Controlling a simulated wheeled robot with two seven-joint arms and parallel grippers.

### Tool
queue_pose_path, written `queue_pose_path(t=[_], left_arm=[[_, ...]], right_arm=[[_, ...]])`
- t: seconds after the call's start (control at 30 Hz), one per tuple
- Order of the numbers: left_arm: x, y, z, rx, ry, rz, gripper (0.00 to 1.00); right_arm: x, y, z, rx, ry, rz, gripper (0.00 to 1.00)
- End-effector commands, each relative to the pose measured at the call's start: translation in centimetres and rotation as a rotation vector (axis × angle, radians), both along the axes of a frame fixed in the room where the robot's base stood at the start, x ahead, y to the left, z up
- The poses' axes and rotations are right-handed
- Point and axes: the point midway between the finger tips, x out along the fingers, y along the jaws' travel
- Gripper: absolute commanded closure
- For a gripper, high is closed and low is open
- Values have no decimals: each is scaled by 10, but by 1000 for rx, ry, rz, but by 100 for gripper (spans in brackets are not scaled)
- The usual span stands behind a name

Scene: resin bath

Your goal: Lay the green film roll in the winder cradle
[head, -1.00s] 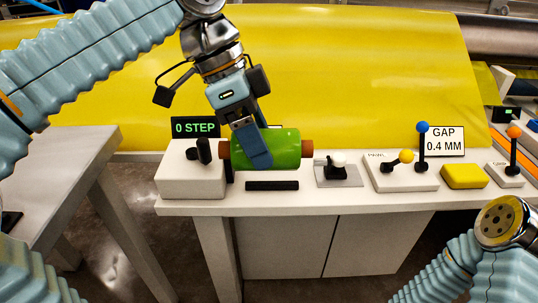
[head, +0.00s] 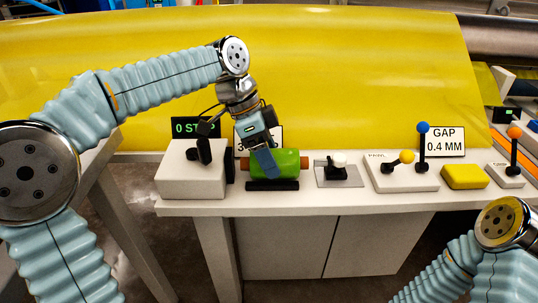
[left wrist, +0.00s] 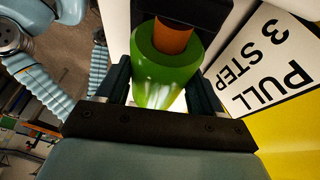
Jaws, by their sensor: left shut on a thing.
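The green film roll (head: 288,162) has brown core ends and lies level, left to right, over the black winder cradle (head: 272,185) on the white bench. Its underside meets or nearly meets the cradle; I cannot tell whether it rests fully. My left gripper (head: 265,160) comes from above and is shut on the roll's middle. In the left wrist view the roll (left wrist: 165,75) sits between the two dark fingers, with its orange-brown core end showing. My right gripper is out of view.
A white winder block (head: 190,180) with a black knob stands left of the roll. A white-knobbed lever (head: 338,172) stands right, then a yellow-knobbed lever plate (head: 400,178) and a yellow block (head: 465,176). A PULL 3 STEP sign (left wrist: 265,60) is close behind. Yellow film hangs behind.

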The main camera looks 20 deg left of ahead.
Motion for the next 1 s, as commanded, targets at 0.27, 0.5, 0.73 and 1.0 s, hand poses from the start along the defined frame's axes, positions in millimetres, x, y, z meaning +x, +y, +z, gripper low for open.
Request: queue_pose_path(t=[0.27,0.5,0.73,1.0], left_arm=[[0,0,-3,-1,-2,0,89],[0,0,-7,0,1,0,21],[0,0,-8,1,2,0,7],[1,1,5,1,1,2,7]], right_arm=[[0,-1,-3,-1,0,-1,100],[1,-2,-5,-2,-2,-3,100],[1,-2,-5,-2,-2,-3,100],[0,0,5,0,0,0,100]])
